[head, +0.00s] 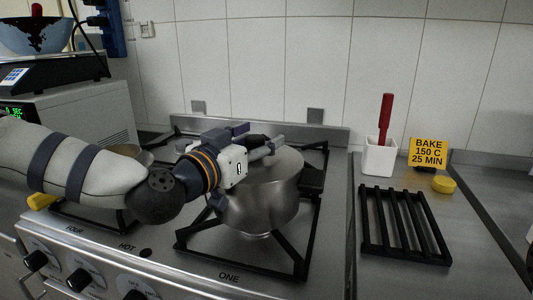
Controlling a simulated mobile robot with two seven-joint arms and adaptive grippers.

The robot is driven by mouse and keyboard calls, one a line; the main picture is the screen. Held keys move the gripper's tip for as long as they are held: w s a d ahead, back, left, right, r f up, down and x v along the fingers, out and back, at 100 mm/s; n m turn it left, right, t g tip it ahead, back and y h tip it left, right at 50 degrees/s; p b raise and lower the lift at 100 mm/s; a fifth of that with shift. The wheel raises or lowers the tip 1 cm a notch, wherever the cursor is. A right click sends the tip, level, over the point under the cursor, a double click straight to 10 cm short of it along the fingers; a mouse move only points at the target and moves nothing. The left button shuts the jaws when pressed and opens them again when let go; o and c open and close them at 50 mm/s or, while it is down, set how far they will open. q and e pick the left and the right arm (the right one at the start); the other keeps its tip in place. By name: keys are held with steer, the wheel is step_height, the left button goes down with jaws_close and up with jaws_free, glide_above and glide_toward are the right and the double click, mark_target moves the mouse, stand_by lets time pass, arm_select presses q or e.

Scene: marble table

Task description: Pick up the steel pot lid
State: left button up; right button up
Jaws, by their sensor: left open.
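A steel pot (258,207) stands on the right burner of the stove. The steel pot lid (284,165) lies on top of it, partly hidden behind my left gripper. My left arm comes in from the left, and my left gripper (262,146) is over the left part of the lid, around the height of its knob. The gripper is open. I cannot tell whether its fingers touch the lid or its knob. My right gripper is not in view.
To the right are a black rack (404,226), a white holder (379,157) with a red-handled tool, a yellow sign (427,152) and a yellow round item (443,184). A tiled wall closes the back. A scale (52,72) with a bowl stands at the far left.

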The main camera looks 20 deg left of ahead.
arm_select(q)
steer(key=shift+s+a+r, duration=0.15)
steer(key=shift+s+r, duration=0.1)
steer(key=shift+s, duration=0.3)
steer(key=shift+c, duration=0.3)
steer(key=shift+s, duration=0.25)
steer(key=c, duration=0.4)
steer(key=shift+w+f, duration=0.1)
steer(key=shift+w, duration=0.1)
jaws_close()
